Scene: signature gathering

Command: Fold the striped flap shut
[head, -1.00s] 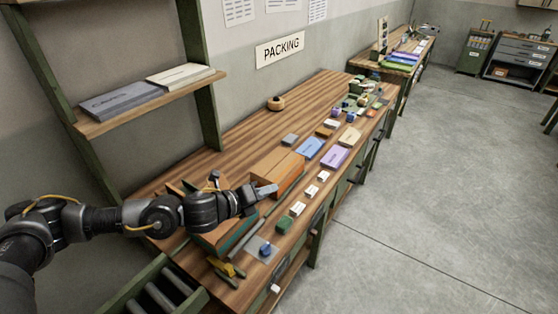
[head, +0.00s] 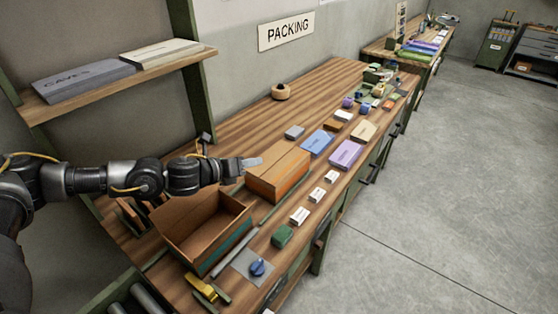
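An open brown carton (head: 222,250) with a teal band on its side stands at the near end of the packing bench. Its inside looks empty. A closed orange-brown carton (head: 283,187) stands just beyond it. I cannot make out which flap is the striped one. My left gripper (head: 250,163) is above the bench, beside the upper left of the closed carton, with the arm reaching across behind the open carton. Its fingers show edge-on, so I cannot tell whether they are open. No held object shows. My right gripper is out of view.
Dark upright pieces (head: 133,215) stand behind the open carton, partly under my arm. A blue knob-like item (head: 257,268), a green block (head: 282,236) and small white boxes (head: 299,216) line the front edge. A shelf (head: 120,77) is at upper left.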

